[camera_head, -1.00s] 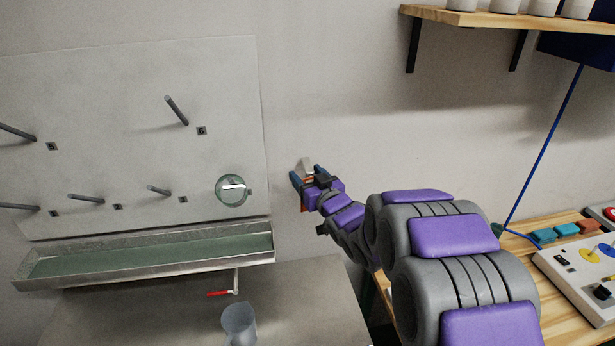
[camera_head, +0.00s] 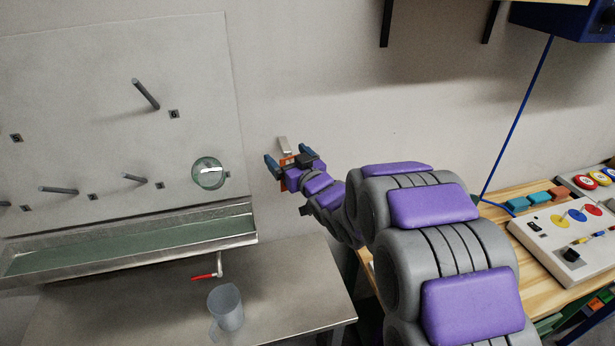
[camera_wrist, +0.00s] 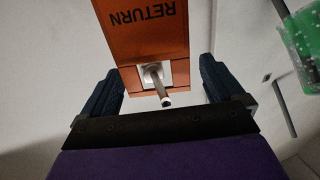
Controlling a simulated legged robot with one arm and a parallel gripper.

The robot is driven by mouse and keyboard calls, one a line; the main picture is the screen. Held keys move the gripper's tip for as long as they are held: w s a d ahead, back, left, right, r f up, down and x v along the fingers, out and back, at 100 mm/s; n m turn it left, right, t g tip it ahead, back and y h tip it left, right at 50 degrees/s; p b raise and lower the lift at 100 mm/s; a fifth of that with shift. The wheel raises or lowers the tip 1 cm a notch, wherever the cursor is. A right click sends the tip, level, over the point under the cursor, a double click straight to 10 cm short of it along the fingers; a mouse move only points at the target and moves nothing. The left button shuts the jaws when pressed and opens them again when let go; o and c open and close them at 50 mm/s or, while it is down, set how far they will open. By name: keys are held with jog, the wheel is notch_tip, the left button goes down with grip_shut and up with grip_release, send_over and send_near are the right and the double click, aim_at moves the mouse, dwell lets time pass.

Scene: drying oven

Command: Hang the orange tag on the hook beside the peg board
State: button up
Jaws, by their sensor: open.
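The orange tag (camera_wrist: 145,35), marked RETURN, shows in the wrist view. A metal hook (camera_wrist: 158,85) pokes out through its square opening, with a white patch behind it, so the tag is around the hook. In the head view a bit of the tag (camera_head: 291,182) shows at my gripper, below a pale plate (camera_head: 284,144) on the wall, right of the peg board (camera_head: 70,90). My gripper (camera_head: 288,158) is open, its dark blue fingers on either side of the tag in the wrist view (camera_wrist: 160,78). I cannot tell whether either finger touches it.
A greenish glass vessel (camera_head: 208,174) hangs on the board just left of my gripper; green ware (camera_wrist: 300,45) also shows right in the wrist view. A metal trough (camera_head: 130,239), a red-handled tap (camera_head: 207,276) and a clear jug (camera_head: 226,308) are below. A wooden bench (camera_head: 495,240) is at right.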

jog(key=b+v, duration=0.9)
jog(key=v, duration=0.7)
jog(key=s+d+f+m+g+h, duration=0.4)
jog(key=s+d+f+g+h, duration=0.4)
jog(key=s+d+f, duration=0.4)
jog(key=s+f+m+g, duration=0.1)
jog(key=s+g, duration=0.3)
jog(key=s, duration=0.8)
jog(key=s+f+m+g+h, duration=0.1)
jog(key=s+f+g, duration=0.2)
jog(key=s, duration=0.9)
jog(key=shift+s+a+g, duration=0.3)
jog(key=shift+s+g, duration=0.1)
jog(key=shift+g, duration=0.7)
jog(key=shift+f, duration=0.1)
